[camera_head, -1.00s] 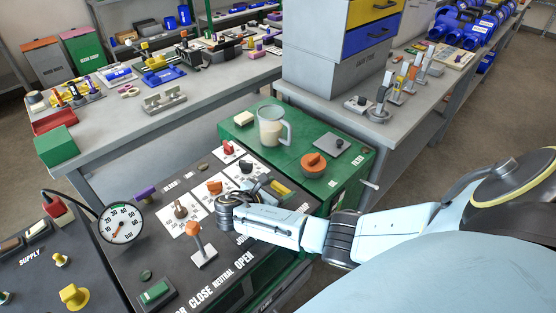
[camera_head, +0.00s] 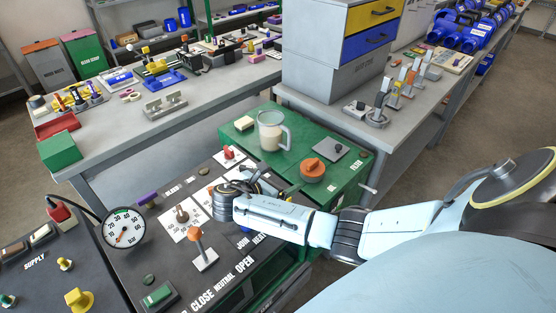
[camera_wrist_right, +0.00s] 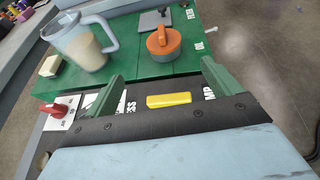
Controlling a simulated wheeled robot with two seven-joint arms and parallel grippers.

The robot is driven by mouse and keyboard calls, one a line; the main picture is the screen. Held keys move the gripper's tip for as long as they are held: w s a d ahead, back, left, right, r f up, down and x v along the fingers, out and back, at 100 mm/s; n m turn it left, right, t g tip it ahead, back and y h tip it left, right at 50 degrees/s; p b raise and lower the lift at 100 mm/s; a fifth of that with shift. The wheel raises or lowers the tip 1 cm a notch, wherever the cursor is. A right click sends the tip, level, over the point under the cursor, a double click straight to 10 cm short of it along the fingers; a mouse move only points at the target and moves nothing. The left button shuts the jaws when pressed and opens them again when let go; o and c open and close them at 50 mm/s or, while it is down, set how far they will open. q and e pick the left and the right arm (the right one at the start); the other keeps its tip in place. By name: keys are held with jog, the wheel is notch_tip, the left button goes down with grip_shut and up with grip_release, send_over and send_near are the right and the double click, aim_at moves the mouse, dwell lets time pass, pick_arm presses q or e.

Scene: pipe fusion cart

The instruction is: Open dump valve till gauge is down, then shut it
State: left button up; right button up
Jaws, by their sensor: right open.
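The round white pressure gauge (camera_head: 123,229) stands at the left of the dark console, its needle pointing to the lower left; I cannot read an exact value. In the right wrist view a yellow bar handle (camera_wrist_right: 168,100) lies on the console beside a partly hidden label ending in "MP". My right gripper (camera_wrist_right: 160,80) is open, its green fingers apart on either side of the yellow handle in that view, with no visible contact. In the head view the right gripper (camera_head: 270,180) hovers over the console's right side and hides the handle.
An orange-topped lever (camera_head: 203,248), a red knob (camera_head: 229,153) and a green switch (camera_head: 158,295) are on the console. Behind it, a green cabinet top (camera_head: 243,140) holds a clear jug (camera_head: 270,130) and an orange round-handled piece (camera_head: 313,169). Free floor shows at right.

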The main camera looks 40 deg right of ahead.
notch_tip(320, 180, up, 4)
jog(key=shift+f+p, duration=0.1)
jog(key=shift+p, duration=0.2)
dwell(0.3)
